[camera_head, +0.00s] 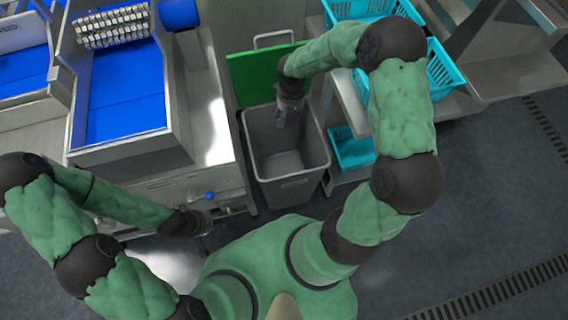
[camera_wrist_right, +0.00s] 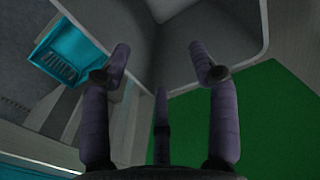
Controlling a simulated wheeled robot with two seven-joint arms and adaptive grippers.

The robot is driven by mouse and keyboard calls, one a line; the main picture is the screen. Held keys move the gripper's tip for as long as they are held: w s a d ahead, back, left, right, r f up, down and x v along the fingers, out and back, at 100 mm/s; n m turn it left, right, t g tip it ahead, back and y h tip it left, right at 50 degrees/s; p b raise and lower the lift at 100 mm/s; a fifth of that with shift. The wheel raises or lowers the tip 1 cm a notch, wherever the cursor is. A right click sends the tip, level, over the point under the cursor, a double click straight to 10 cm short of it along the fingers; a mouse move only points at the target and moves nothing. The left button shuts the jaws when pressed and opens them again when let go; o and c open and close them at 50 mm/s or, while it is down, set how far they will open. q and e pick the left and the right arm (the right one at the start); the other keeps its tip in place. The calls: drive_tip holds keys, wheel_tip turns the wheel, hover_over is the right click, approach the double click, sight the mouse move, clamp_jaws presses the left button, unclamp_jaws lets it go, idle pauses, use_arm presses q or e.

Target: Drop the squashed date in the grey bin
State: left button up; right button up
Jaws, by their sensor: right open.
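The grey bin (camera_head: 296,190) stands open in the middle of the head view, and its inner walls fill the upper middle of the right wrist view (camera_wrist_right: 240,28). My right gripper (camera_head: 289,118) is above the bin's opening, pointing down into it. In the right wrist view its purple-grey fingers (camera_wrist_right: 160,52) are spread apart with nothing between them. I cannot see the squashed date in either view. My left gripper (camera_head: 206,228) is low at the left, beside the front of the steel machine and away from the bin; its fingers are too small to read.
A green panel (camera_head: 252,72) stands behind the bin. A steel machine with a blue bed (camera_head: 125,95) is at the left. Turquoise baskets (camera_head: 441,72) sit on a rack at the right, with another lower (camera_head: 352,150). The floor (camera_head: 500,210) at the right is clear.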

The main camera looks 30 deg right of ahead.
drive_tip(key=shift+r, duration=2.2)
drive_tip(key=shift+s, duration=0.1)
